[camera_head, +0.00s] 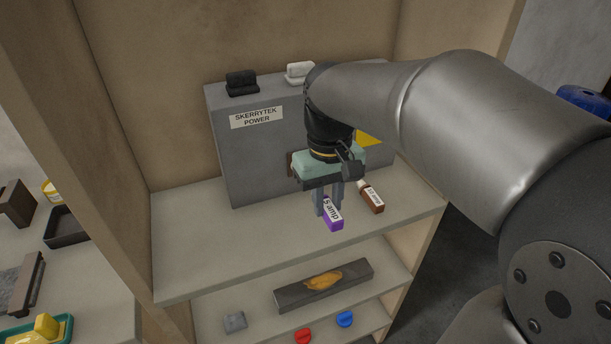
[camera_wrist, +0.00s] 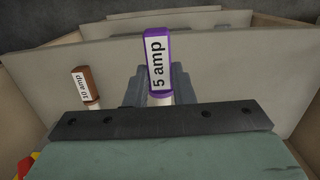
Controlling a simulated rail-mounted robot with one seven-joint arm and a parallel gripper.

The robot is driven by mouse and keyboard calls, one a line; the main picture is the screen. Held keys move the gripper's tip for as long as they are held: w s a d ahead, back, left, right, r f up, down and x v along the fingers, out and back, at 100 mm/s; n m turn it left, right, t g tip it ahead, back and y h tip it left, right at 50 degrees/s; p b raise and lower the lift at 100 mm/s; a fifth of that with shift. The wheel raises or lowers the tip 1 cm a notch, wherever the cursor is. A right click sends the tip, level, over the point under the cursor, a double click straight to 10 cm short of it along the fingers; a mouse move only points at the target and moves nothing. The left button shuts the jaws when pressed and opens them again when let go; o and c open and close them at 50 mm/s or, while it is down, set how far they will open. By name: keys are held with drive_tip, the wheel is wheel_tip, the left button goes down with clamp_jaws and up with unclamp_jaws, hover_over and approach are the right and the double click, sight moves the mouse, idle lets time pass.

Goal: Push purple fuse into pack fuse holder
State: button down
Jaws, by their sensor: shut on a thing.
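The purple fuse (camera_head: 333,217), labelled "5 amp", is in my gripper (camera_head: 328,203) above the shelf in the head view. My gripper is shut on it, and in the wrist view the purple fuse (camera_wrist: 158,62) stands out between the fingers with its label facing the camera. The grey power pack (camera_head: 250,155), labelled "SKERRYTEK POWER", stands behind my gripper. A small brown part (camera_head: 290,164) shows on its front; my gripper hides most of that area, and I cannot make out the fuse holder.
A brown fuse (camera_head: 372,198), labelled "10 amp", is right of my gripper. Black (camera_head: 241,83) and white (camera_head: 299,72) terminals top the pack. The shelf's left part is clear.

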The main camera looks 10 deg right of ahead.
drive_tip(key=shift+w, duration=0.1)
idle(0.3)
drive_tip(key=shift+w+a+p, duration=0.15)
drive_tip(key=shift+w+p, duration=0.3)
drive_tip(key=shift+w, duration=0.7)
drive_tip(key=shift+w+a+p, duration=0.15)
drive_tip(key=shift+w+p, duration=0.25)
drive_tip(key=shift+w, duration=0.75)
drive_tip(key=shift+w+p, duration=0.1)
drive_tip(key=shift+p, duration=0.2)
drive_tip(key=shift+w+a+p, duration=0.15)
drive_tip(key=shift+w+p, duration=0.25)
drive_tip(key=shift+w, duration=0.55)
drive_tip(key=shift+w+a+p, duration=0.1)
drive_tip(key=shift+w+p, duration=0.3)
drive_tip(key=shift+w, duration=0.55)
drive_tip(key=c, duration=1.2)
unclamp_jaws()
drive_tip(key=shift+o, duration=0.2)
wheel_tip(320, 180, up, 12)
drive_tip(key=shift+w, duration=0.35)
drive_tip(key=shift+s+b, duration=0.15)
drive_tip(key=shift+b, duration=0.15)
